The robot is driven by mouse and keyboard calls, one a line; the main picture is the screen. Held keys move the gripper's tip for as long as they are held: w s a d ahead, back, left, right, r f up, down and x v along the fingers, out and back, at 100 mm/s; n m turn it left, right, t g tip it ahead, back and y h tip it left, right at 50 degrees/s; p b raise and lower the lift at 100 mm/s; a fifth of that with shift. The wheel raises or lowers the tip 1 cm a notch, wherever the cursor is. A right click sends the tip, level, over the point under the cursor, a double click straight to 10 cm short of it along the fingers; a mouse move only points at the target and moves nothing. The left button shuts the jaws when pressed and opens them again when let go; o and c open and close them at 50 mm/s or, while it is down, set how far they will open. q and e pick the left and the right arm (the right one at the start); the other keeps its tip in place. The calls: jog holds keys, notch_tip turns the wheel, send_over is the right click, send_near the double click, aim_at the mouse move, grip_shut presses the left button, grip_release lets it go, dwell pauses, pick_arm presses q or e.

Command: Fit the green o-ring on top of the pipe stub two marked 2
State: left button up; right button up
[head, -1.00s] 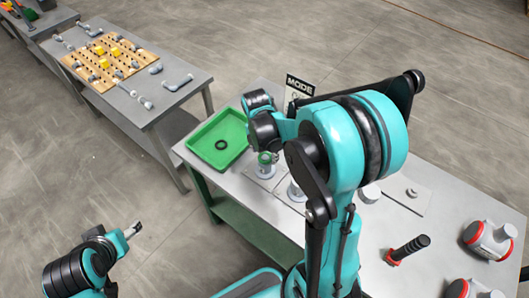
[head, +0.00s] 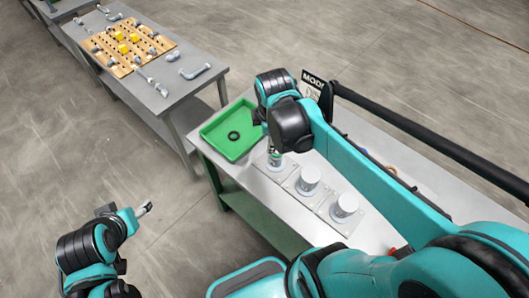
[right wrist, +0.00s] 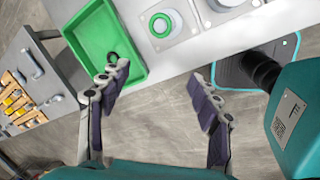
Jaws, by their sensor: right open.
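The green o-ring (right wrist: 161,24) rests on the top of the pipe stub nearest the green tray, in the right wrist view. In the head view that stub (head: 275,163) is partly hidden by my right arm. Two more pale stubs, a middle one (head: 308,179) and a far one (head: 344,206), stand beside it on square plates. I cannot read their number marks. My left gripper (head: 146,209) hangs over the floor, away from the table.
The green tray (head: 212,125) holds a black o-ring (head: 233,135); one right finger overlaps the tray in the wrist view. Another table (head: 177,95) with a wooden pegboard (head: 118,65) is at the upper left.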

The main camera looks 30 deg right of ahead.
jog(key=s+a+m+t+y, duration=0.1)
jog(key=s+a+m+t, duration=0.3)
jog(key=m, duration=1)
jog(key=s+a, duration=0.1)
jog(key=s, duration=0.1)
jog(key=shift+s, duration=0.35)
jog(key=shift+a+r, duration=0.1)
